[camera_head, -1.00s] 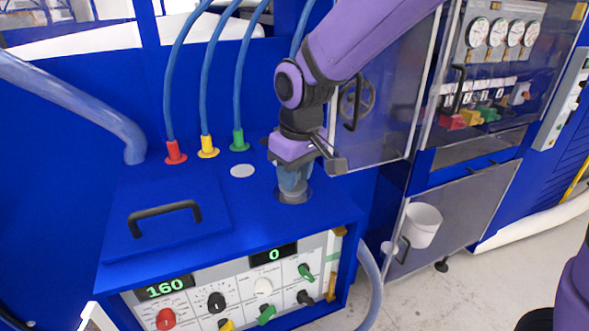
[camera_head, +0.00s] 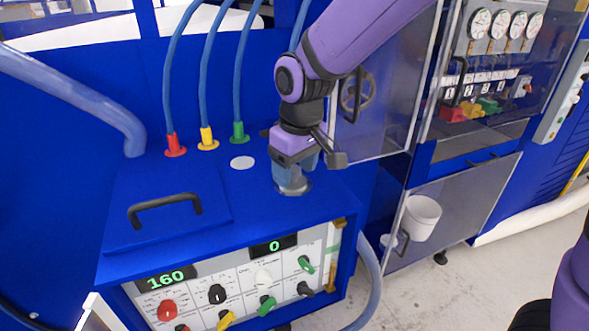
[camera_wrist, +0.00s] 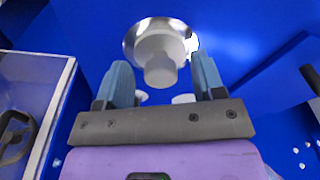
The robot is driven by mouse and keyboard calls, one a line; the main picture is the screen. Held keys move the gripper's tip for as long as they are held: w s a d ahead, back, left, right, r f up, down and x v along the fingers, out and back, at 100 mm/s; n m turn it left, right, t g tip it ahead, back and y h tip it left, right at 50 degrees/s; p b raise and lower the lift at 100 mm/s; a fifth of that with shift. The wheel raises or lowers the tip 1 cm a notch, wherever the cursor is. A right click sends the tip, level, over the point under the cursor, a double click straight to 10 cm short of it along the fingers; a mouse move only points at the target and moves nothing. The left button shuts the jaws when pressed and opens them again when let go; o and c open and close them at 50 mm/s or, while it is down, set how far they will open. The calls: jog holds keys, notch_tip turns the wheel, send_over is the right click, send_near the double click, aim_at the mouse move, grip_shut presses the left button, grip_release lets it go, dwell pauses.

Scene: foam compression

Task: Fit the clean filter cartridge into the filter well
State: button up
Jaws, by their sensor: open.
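My gripper (camera_wrist: 163,66) is open, with its two blue fingers apart. In the wrist view a pale grey-white filter cartridge (camera_wrist: 160,68) stands in the shiny metal ring of the filter well (camera_wrist: 131,41), between and just beyond the fingertips. The fingers look clear of it on both sides. In the head view my gripper (camera_head: 297,168) is over the well (camera_head: 303,189) on the blue cabinet top. The fingers partly hide the well and cartridge there, and I cannot tell how deep the cartridge sits.
A black-handled lid (camera_head: 165,210) lies left on the cabinet top. Several blue hoses on red, yellow and green fittings (camera_head: 238,131) rise behind it. A pale disc (camera_head: 242,163) is left of the well. A clear door panel (camera_head: 385,120) stands close on the right.

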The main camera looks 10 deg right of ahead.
aim_at(300, 185)
notch_tip(300, 185, up, 10)
jog(key=shift+s+d, duration=0.4)
jog(key=shift+s, duration=0.05)
jog(key=shift+r, duration=0.1)
jog(key=s+d+r+m+t, duration=0.1)
jog(key=s+d+r+m, duration=0.15)
jog(key=d, duration=0.45)
jog(key=s+d+r+m+t, duration=0.1)
jog(key=s+d+r, duration=0.15)
jog(key=d, duration=0.35)
jog(key=s+d+f+m+t, duration=0.1)
jog(key=s+d+m, duration=0.3)
jog(key=s+d, duration=0.6)
jog(key=shift+s+d+f+t+h, duration=0.35)
jog(key=shift+s+t, duration=0.35)
jog(key=shift+s, duration=0.45)
jog(key=shift+a, duration=0.1)
